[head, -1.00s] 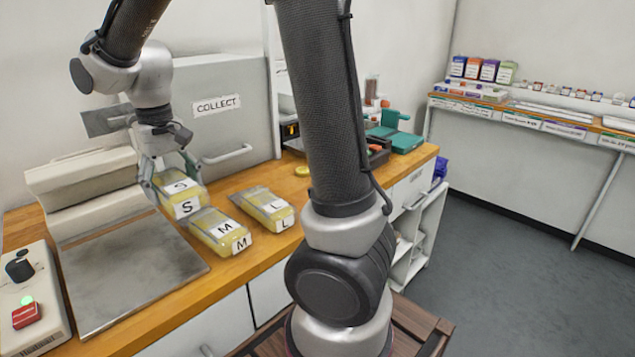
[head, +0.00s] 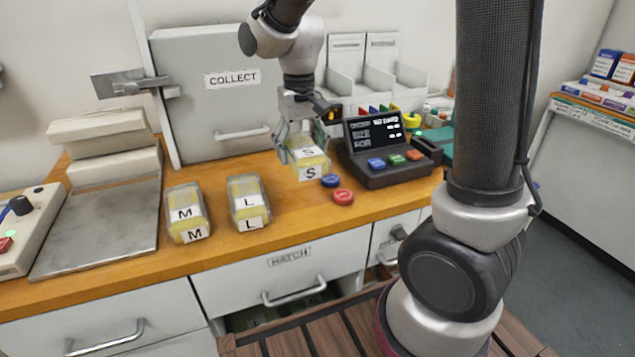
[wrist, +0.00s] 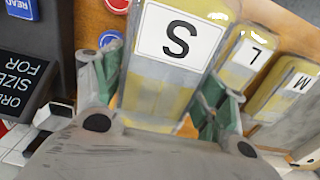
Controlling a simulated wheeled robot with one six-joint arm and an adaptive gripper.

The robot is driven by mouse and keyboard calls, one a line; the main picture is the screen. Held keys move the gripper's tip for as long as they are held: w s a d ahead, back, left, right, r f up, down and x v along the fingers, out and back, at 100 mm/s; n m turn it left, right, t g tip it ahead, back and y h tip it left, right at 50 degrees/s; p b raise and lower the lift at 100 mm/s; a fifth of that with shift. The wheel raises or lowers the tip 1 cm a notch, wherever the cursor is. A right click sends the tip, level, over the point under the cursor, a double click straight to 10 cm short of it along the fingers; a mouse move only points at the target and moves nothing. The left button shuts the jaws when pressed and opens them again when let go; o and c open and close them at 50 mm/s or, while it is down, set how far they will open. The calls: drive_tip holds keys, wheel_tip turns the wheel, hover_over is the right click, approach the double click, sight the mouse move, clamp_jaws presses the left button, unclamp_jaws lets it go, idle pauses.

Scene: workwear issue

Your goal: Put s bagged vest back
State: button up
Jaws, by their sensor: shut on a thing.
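The S bagged vest (head: 309,165) is a clear bag with yellow contents and white S labels. My gripper (head: 301,146) is shut on it, over the counter to the right of the L bag. In the wrist view the S bag (wrist: 172,60) sits between the two green-grey fingers. The M bagged vest (head: 187,212) and the L bagged vest (head: 248,202) lie on the counter to the left, apart from it. I cannot tell whether the S bag touches the counter.
A blue disc (head: 330,181) and a red disc (head: 343,197) lie close to the S bag. An order terminal (head: 385,155) with coloured buttons stands to the right. The COLLECT panel (head: 210,100) is behind. The HATCH drawer (head: 290,275) below stands partly open.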

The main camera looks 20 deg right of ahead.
sight(301, 143)
wheel_tip(301, 143, down, 9)
drive_tip(key=shift+r, duration=0.1)
idle(0.4)
drive_tip(key=o, duration=1.2)
drive_tip(key=shift+a, duration=0.1)
drive_tip(key=shift+c, duration=0.2)
wheel_tip(301, 143, up, 12)
drive_tip(key=shift+r, duration=0.1)
drive_tip(key=s+d+r+t, duration=0.2)
drive_tip(key=s+d+r, duration=0.1)
drive_tip(key=s+d, duration=0.4)
drive_tip(key=s+d+r+t, duration=0.2)
drive_tip(key=s+d, duration=0.6)
drive_tip(key=s, duration=0.4)
drive_tip(key=shift+r, duration=0.6)
